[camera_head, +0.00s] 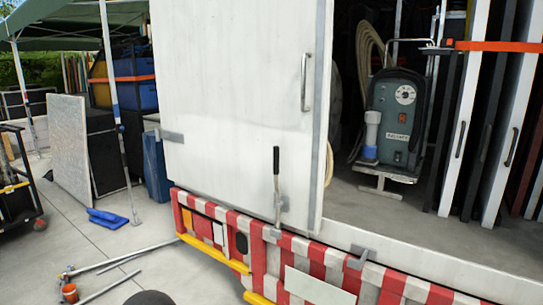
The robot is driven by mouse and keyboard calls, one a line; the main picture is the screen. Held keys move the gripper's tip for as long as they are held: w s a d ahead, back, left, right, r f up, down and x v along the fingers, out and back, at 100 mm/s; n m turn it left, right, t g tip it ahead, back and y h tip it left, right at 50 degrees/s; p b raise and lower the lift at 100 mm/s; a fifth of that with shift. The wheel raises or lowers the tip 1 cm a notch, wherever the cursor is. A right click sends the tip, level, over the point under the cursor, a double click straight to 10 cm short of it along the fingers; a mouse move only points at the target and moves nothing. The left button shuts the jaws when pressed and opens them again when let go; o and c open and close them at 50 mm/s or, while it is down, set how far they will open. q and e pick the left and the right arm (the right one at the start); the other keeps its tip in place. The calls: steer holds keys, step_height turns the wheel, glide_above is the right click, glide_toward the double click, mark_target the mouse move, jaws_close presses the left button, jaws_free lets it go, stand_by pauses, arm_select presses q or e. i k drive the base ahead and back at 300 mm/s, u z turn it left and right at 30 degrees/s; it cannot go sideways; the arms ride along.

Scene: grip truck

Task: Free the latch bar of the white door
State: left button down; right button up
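The white door (235,85) of the truck stands upright at the centre and covers the left part of the opening. A latch bar (278,205) with a black grip rises in front of its lower right part. The bar's lower end meets a metal bracket (276,234) at the top of the red-and-white striped rear bumper (330,262). A metal pull handle (306,82) sits near the door's right edge. Neither gripper shows. A dark rounded shape at the bottom edge is too cut off to identify.
Right of the door, the open truck bed holds a grey machine (399,115) and upright panels (465,120) behind an orange strap (500,46). Metal poles (120,258) and a small orange item (69,291) lie on the paving at lower left. A canopy pole (112,90) stands left.

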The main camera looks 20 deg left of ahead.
mark_target(279, 205)
steer(key=k, duration=0.1)
steer(key=u, duration=0.25)
steer(key=i, duration=1.4)
steer(key=z, duration=0.1)
